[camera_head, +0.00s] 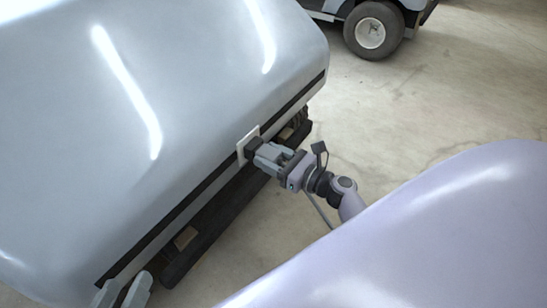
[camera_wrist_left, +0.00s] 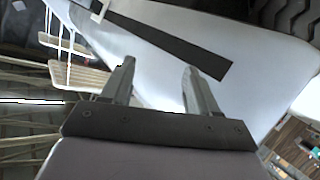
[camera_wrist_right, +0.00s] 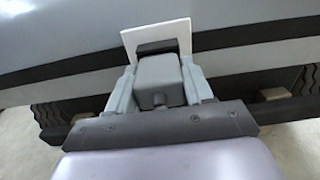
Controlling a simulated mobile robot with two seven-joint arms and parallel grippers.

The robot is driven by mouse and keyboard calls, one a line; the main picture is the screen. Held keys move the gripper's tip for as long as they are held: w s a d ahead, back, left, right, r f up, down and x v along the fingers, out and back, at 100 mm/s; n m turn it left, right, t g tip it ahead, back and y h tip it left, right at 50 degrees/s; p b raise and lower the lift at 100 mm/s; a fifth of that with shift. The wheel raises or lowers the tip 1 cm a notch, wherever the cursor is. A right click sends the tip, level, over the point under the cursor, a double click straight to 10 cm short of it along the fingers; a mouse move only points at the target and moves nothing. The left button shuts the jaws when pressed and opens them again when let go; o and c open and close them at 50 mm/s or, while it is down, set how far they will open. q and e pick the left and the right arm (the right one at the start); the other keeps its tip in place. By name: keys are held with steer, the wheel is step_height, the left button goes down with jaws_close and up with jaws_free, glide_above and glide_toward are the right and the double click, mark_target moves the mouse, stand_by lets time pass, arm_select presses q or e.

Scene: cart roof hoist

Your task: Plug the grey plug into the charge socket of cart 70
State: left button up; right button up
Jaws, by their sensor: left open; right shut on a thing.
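My right gripper (camera_head: 268,156) is shut on the grey plug (camera_wrist_right: 158,82), which fills the space between its fingers in the right wrist view. The plug's front end is at the dark charge socket (camera_wrist_right: 158,47), set on a white plate (camera_wrist_right: 184,36) on the side of the silver cart (camera_head: 215,80). The plug and socket look in line; I cannot tell how deep the plug sits. The white plate also shows in the head view (camera_head: 241,147). My left gripper (camera_wrist_left: 157,78) is open and empty, low at the left in the head view (camera_head: 122,292), near the cart's side.
A dark bumper strip (camera_head: 215,230) runs low along the cart. A thin cable (camera_head: 318,212) hangs below my right wrist. Another cart's wheel (camera_head: 372,31) stands at the back right. The concrete floor (camera_head: 450,95) between is clear.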

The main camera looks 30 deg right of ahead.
mark_target(278, 160)
steer(key=shift+w+a, duration=0.1)
steer(key=shift+w, duration=0.15)
steer(key=o, duration=1.5)
arm_select(q)
steer(key=shift+a, duration=0.1)
arm_select(e)
steer(key=p+v, duration=0.1)
steer(key=v, duration=0.5)
steer(key=shift+s+d+p, duration=0.2)
steer(key=shift+s+p, duration=0.1)
steer(key=shift+s, duration=0.2)
arm_select(q)
steer(key=shift+s+a+f+y, duration=0.1)
steer(key=shift+s+a+y, duration=0.05)
steer(key=shift+a+y, duration=0.15)
steer(key=shift+s+a+f+y, duration=0.1)
steer(key=shift+a+y, duration=0.1)
steer(key=shift+a, duration=0.2)
